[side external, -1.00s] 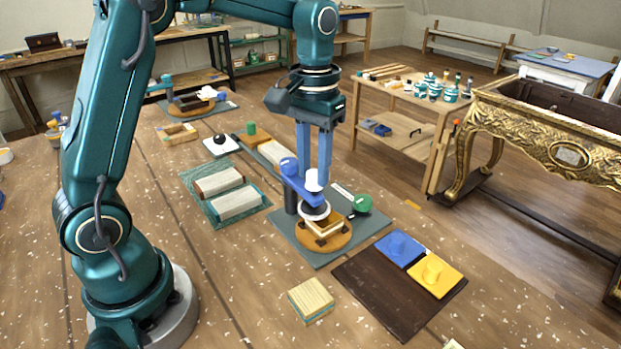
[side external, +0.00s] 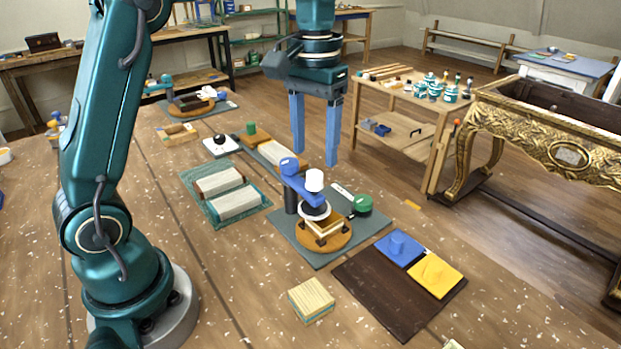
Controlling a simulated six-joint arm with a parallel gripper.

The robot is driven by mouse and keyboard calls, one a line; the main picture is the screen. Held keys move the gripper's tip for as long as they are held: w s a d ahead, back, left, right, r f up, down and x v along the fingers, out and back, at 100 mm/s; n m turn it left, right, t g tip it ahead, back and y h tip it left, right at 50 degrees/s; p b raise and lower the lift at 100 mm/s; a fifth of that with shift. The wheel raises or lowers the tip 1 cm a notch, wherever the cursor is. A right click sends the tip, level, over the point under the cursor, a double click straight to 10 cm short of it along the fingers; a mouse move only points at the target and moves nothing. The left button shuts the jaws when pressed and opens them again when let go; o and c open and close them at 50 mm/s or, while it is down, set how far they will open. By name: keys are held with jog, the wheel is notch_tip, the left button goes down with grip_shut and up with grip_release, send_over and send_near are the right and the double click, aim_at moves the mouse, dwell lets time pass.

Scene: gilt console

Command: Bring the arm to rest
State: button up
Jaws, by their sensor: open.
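My gripper (side external: 315,160) is open and empty, with its two blue fingers spread and pointing down. It hangs in the air above the bench (side external: 170,215), higher than the blue and white press-like fixture (side external: 304,186). That fixture stands on a grey plate (side external: 290,243), with a wooden block on a round orange base (side external: 325,240) under its white ring. My fingers touch nothing that I can see.
A green knob (side external: 362,204) sits beside the fixture. A dark board (side external: 375,295) carries a blue plate (side external: 398,249) and a yellow plate (side external: 434,275). A wooden block (side external: 311,300) lies in front. Two blocks rest on a green mat (side external: 262,205). A gilt console (side external: 560,150) stands at right.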

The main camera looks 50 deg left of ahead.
jog(key=shift+r, duration=0.55)
jog(key=shift+d+r, duration=0.1)
jog(key=shift+r, duration=0.35)
jog(key=s+d+r+t, duration=0.1)
jog(key=s+r+t, duration=0.1)
jog(key=s+r, duration=0.2)
jog(key=s+d+f+m+t, duration=0.2)
jog(key=s+f+t, duration=0.1)
jog(key=s+f, duration=0.4)
jog(key=s, duration=0.3)
jog(key=shift+s+f+m+t, duration=0.2)
jog(key=shift+m+t, duration=0.1)
jog(key=shift+m, duration=0.1)
